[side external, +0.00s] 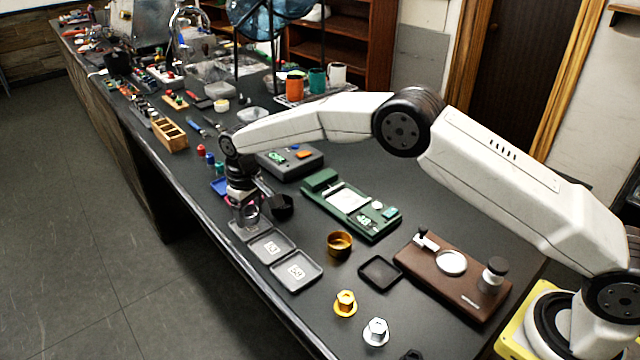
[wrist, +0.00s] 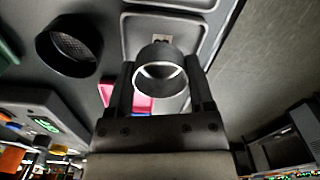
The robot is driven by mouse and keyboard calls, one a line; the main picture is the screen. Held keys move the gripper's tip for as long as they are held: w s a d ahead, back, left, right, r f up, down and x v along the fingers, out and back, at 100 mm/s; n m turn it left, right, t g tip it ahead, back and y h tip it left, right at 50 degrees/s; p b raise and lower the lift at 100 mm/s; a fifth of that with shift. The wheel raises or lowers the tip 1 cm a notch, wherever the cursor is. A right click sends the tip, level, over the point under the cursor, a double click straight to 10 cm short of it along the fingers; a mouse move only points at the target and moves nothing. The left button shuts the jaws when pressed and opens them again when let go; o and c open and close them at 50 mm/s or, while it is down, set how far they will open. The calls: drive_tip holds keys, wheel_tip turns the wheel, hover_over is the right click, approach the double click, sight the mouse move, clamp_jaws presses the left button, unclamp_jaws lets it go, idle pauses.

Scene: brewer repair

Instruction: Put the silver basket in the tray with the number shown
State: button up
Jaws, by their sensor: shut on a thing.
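My gripper (side external: 247,208) points down at the far end of the row of numbered trays. It is shut on the silver basket (side external: 251,213), a short ring-like cup, which also shows between the fingers in the wrist view (wrist: 160,80). The basket is at or over the far tray (side external: 237,232); I cannot tell whether it touches. That tray's label is partly hidden behind the basket in the wrist view (wrist: 135,38). The middle tray (side external: 258,254) and near tray (side external: 283,283) are empty, with small number labels. A green scale (side external: 320,192) has a lit display, too small to read surely.
A black basket (side external: 283,207) stands close beside my gripper. A gold basket (side external: 340,244), a black square tray (side external: 380,272), a brown board (side external: 450,292) and gold (side external: 345,303) and silver (side external: 376,331) hex-topped pieces lie nearer. A dark device (side external: 290,163) with a green display sits behind.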

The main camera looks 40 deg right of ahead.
drive_tip(key=shift+f, duration=0.6)
drive_tip(key=o, duration=1.3)
drive_tip(key=shift+o, duration=0.2)
drive_tip(key=shift+r, duration=0.1)
wheel_tip(320, 180, up, 13)
drive_tip(key=shift+d, duration=0.1)
drive_tip(key=s+d+f+m+t, duration=0.1)
drive_tip(key=s+d, duration=0.4)
drive_tip(key=s, duration=0.5)
drive_tip(key=s+d+f+m, duration=0.1)
drive_tip(key=s+d+f, duration=0.2)
drive_tip(key=s+d, duration=0.3)
drive_tip(key=s+d+f+m+t, duration=0.1)
drive_tip(key=s+d, duration=0.5)
drive_tip(key=s, duration=0.9)
drive_tip(key=shift+s+f+t, duration=0.1)
drive_tip(key=shift+f+t, duration=0.2)
drive_tip(key=shift+f, duration=0.15)
